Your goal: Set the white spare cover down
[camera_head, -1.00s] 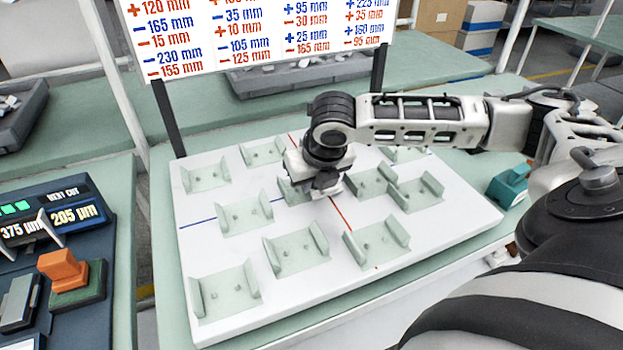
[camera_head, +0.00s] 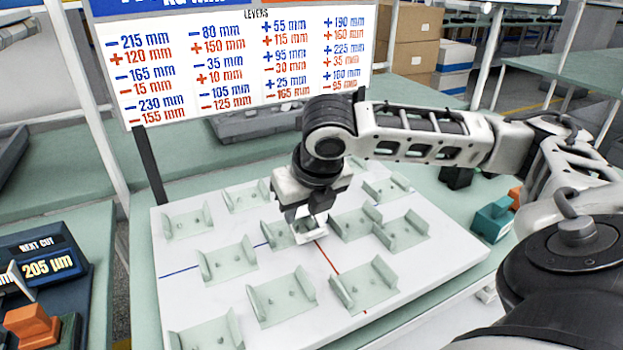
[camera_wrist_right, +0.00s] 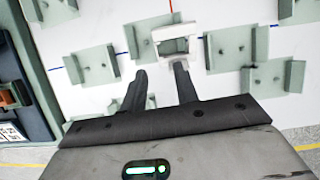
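The white spare cover (camera_head: 312,234) is a small, pale, box-like piece just below my right gripper (camera_head: 306,216) in the head view. In the right wrist view the cover (camera_wrist_right: 173,44) lies over the right part of a pale green bracket (camera_wrist_right: 148,30) on the white board. Whether it is fully seated there I cannot tell. In that view my right gripper (camera_wrist_right: 160,70) has its two dark fingers apart, with nothing between them, and the cover lies just beyond their tips. My left gripper is not in view.
The white board (camera_head: 180,285) carries several pale green brackets, with red and blue lines between them. A sign with millimetre figures (camera_head: 235,60) stands behind it. A teal block (camera_head: 492,220) is at the right, and a dark console (camera_head: 45,250) at the left.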

